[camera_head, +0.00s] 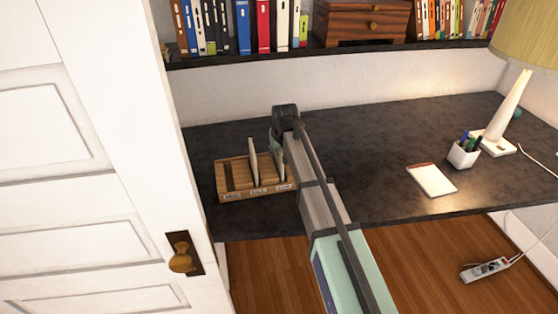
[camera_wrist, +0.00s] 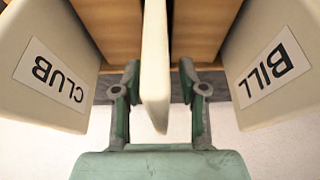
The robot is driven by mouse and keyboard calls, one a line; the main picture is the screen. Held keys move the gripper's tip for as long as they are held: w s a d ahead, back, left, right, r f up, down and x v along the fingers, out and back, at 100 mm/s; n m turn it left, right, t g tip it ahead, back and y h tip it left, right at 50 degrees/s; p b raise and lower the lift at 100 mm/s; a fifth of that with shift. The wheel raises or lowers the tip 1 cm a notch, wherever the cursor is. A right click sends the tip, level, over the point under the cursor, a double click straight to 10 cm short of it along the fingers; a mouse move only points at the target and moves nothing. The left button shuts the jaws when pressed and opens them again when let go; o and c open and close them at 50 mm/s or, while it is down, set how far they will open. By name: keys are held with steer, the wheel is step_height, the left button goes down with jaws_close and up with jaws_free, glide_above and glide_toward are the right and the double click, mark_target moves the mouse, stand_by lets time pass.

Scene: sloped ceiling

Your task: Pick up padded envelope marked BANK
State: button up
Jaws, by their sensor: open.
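In the wrist view, my gripper (camera_wrist: 159,78) is open, with one finger on each side of a cream padded envelope (camera_wrist: 155,60) seen edge-on. Its face is turned away, so no marking shows on it. Gaps show between it and both fingers. A padded envelope marked CLUB (camera_wrist: 45,70) stands to the left and one marked BILL (camera_wrist: 270,75) to the right; both labels appear upside down. I cannot read BANK anywhere. In the head view, my gripper (camera_head: 276,146) is over the right part of the wooden rack (camera_head: 222,192), partly hidden by my arm.
The rack stands on a dark desk (camera_head: 370,150). A notepad (camera_head: 431,180), a pen cup (camera_head: 464,153) and a lamp (camera_head: 505,110) are at the right. A shelf of books (camera_head: 263,25) runs above the back. A white door (camera_head: 90,150) is close on the left.

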steer(key=shift+f, duration=0.25)
stand_by(0.5)
jaws_close()
